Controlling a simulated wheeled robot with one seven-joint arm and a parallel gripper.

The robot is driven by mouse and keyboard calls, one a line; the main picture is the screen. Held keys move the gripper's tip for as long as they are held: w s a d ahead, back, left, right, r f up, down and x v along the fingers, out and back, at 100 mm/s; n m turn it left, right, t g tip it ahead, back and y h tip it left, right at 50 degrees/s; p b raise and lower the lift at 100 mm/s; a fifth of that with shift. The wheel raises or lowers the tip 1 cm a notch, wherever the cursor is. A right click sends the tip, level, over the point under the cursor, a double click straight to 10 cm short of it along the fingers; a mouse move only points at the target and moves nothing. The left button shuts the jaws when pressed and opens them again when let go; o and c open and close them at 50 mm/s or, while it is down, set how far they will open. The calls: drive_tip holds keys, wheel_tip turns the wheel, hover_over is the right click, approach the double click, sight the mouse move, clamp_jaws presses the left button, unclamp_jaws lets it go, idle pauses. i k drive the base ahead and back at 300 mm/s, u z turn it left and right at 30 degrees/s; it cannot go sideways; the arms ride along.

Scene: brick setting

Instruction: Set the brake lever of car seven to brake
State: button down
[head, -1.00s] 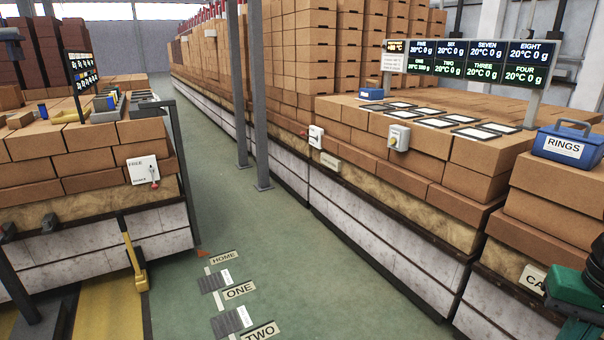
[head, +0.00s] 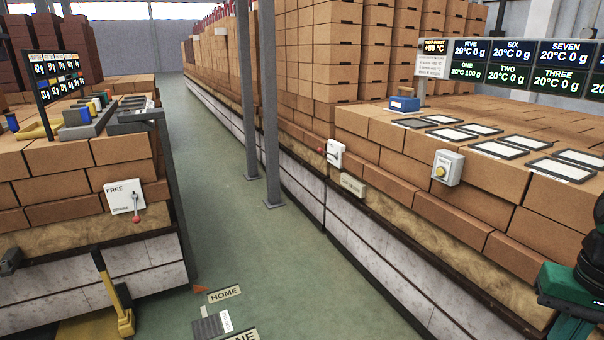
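A white plate (head: 119,197) marked FREE at the top and BRAKE lower down is on the end of the brick stack at left. Its short lever with a red knob (head: 136,218) points down, with the knob near the word BRAKE. I cannot read a car number on it. A second lever with a red knob (head: 321,150) sticks out left from a white box (head: 335,154) on the right-hand stack. Part of my green and black arm shows at the lower right edge; my gripper's fingertips are not in view.
A green aisle floor (head: 240,245) runs between the stacks, with HOME (head: 224,294) and other labels on it. Grey posts (head: 267,110) stand at its right side. A yellow handle (head: 115,300) stands before the left stack.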

sight(320, 150)
drive_tip(key=u, duration=0.1)
drive_tip(key=i, duration=3.45)
